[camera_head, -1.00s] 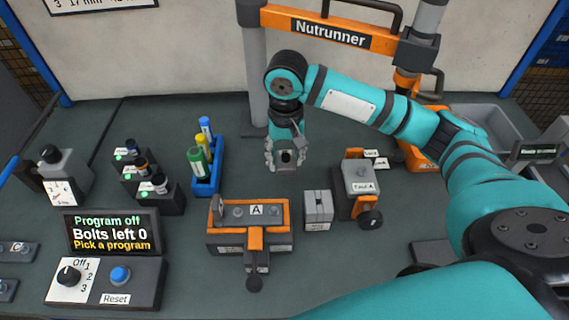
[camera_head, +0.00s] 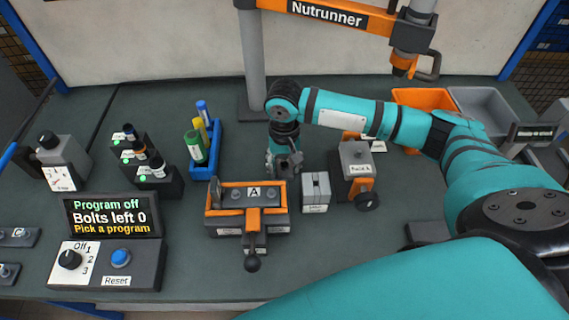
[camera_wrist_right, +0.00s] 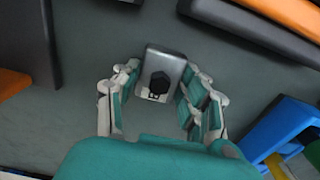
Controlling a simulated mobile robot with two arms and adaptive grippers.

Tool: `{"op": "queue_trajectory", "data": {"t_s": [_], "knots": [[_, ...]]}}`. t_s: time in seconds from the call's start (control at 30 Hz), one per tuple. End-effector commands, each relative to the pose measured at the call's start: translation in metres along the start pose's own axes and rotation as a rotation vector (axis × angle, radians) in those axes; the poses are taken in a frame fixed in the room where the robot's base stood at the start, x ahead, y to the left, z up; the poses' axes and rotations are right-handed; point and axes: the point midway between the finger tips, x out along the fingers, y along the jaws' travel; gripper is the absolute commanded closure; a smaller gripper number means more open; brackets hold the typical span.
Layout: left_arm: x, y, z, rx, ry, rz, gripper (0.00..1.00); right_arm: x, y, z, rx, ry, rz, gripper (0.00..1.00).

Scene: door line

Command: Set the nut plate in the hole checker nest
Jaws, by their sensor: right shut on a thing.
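My right gripper (camera_head: 284,166) is shut on the nut plate (camera_wrist_right: 165,62), a small grey plate with a black hexagonal nut, which sits between the fingertips in the right wrist view. In the head view the plate is mostly hidden by the fingers. The gripper is just behind the gap between the orange fixture A (camera_head: 226,188) and a small grey slotted block (camera_head: 316,188). This block may be the hole checker nest; its label is too small to read. I cannot tell whether the plate touches anything. My left gripper is out of view.
A grey and orange unit (camera_head: 357,160) with a dark knob stands right of the block. The orange Nutrunner beam (camera_head: 327,13) hangs behind. A control panel (camera_head: 108,262) is front left.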

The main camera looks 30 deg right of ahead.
Motion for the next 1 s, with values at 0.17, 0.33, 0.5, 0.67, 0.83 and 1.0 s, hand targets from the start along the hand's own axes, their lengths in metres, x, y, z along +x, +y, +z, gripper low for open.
{"op": "queue_trajectory", "data": {"t_s": [0.17,0.33,0.5,0.67,0.83,1.0], "knots": [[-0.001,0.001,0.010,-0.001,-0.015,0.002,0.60,0.002,0.000,0.000,0.000,-0.001,0.000,0.43],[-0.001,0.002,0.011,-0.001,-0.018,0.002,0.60,0.002,0.000,0.000,0.000,-0.001,0.000,0.34],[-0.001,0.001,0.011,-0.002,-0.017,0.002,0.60,0.001,0.000,0.000,0.000,0.000,0.000,0.34],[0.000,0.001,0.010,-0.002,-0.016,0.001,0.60,-0.014,-0.001,0.000,0.001,0.001,-0.003,0.34],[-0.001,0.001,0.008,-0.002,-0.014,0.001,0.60,-0.048,-0.001,-0.001,0.000,0.002,-0.004,0.34],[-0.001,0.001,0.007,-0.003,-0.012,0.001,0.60,-0.085,-0.001,-0.001,0.000,0.002,-0.003,0.34]]}}
